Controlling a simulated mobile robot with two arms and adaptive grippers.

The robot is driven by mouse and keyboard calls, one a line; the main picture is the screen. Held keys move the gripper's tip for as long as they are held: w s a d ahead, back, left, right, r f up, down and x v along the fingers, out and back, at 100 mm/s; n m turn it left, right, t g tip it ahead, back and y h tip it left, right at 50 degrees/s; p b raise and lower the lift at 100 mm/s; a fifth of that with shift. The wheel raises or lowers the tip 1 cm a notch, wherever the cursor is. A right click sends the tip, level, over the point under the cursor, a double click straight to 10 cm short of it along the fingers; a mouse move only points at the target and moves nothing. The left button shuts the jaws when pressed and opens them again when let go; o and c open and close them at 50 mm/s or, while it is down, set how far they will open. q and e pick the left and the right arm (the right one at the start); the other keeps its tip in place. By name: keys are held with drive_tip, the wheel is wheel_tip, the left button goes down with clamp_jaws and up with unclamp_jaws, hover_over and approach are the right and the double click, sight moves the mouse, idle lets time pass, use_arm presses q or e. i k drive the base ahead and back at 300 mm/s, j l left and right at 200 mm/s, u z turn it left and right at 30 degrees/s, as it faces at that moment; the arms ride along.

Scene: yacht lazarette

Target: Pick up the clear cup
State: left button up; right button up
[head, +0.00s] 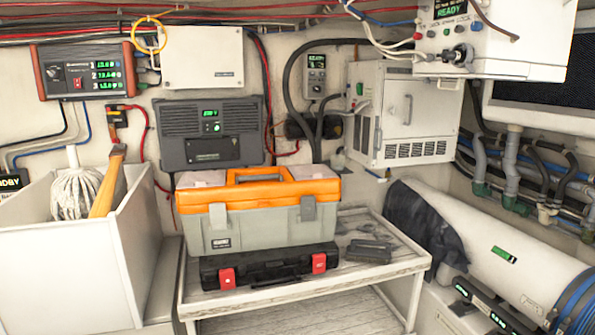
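I cannot make out a clear cup with certainty. A small, pale, see-through object (339,158) shows behind the toolbox's right end, near the white cabinet. It is too small to tell whether it is the cup. Neither of my grippers is in view.
An orange-lidded toolbox (258,211) sits on a black case (268,266) on a white slatted table (335,294). Dark tools (369,250) lie right of it. A white bin (62,262) holds a mop (76,192) and a wooden handle (107,183). A white cylinder (480,236) lies right.

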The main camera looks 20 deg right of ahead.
sight(337, 162)
drive_tip(key=i+l+u, duration=0.15)
drive_tip(key=l, duration=0.35)
drive_tip(key=i+l+u, duration=0.15)
drive_tip(key=l, duration=0.4)
drive_tip(key=i+l+u, duration=0.15)
drive_tip(key=l, duration=0.35)
drive_tip(key=l+u, duration=0.15)
drive_tip(key=l, duration=0.4)
